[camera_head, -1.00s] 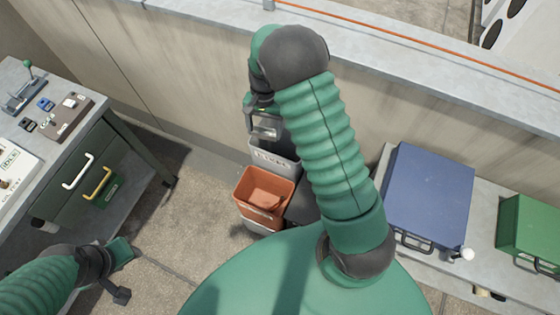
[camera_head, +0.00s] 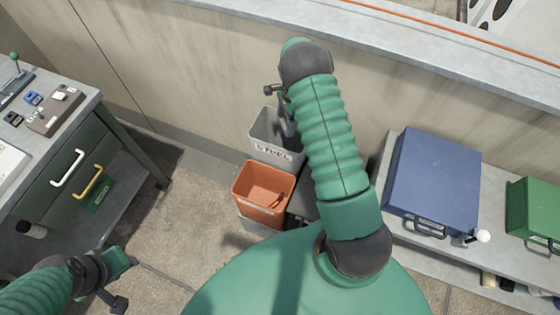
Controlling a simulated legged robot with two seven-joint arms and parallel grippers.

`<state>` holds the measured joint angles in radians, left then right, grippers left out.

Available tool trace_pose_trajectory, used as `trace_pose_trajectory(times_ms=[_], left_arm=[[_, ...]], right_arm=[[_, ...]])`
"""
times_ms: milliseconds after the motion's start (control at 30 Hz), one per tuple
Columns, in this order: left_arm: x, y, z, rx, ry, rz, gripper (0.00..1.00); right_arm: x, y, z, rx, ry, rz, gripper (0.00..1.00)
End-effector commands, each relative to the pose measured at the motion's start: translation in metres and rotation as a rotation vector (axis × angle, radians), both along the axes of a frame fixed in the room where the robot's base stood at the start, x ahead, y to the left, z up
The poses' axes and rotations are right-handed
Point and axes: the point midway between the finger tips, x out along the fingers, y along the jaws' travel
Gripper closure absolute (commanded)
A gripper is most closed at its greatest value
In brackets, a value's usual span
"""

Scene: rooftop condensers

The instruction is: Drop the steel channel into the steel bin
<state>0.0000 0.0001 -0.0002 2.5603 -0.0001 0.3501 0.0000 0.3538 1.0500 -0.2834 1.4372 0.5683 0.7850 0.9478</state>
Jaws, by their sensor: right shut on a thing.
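The grey steel bin (camera_head: 268,151), with a label that seems to read STEEL, stands against the wall behind the orange bin. My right gripper (camera_head: 281,94) is above the steel bin's back rim, partly hidden by my arm. It is shut on a grey piece, apparently the steel channel (camera_head: 287,119), which hangs down over the bin mouth. I cannot tell whether its lower end is inside the bin. My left gripper (camera_head: 122,277) is low at the left, its two fingers apart and empty, away from the bins.
A workbench (camera_head: 90,135) with drawers is at left. A blue case (camera_head: 433,180) and green case (camera_head: 535,210) lie on a right bench. The floor between is clear.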

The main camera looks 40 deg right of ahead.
Motion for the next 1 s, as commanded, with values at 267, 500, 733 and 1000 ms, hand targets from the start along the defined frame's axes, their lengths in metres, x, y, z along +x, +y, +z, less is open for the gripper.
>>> trace_pose_trajectory(times_ms=[267, 500, 733, 1000], left_arm=[[0.0, 0.0, -0.004, 0.0, -0.001, 0.0, 0.64], [0.0, 0.0, -0.004, 0.0, -0.001, 0.0, 0.64], [0.0, 0.0, -0.004, 0.0, -0.001, 0.0, 0.64], [0.0, 0.0, -0.006, 0.0, 0.0, 0.0, 0.64]], right_arm=[[-0.001, -0.003, -0.006, 0.003, -0.002, 0.001, 0.82], [-0.001, -0.002, -0.006, 0.003, -0.001, 0.001, 0.02], [-0.001, -0.001, -0.005, 0.002, -0.001, 0.001, 0.02], [0.002, -0.002, 0.027, 0.002, -0.004, 0.003, 0.02]])
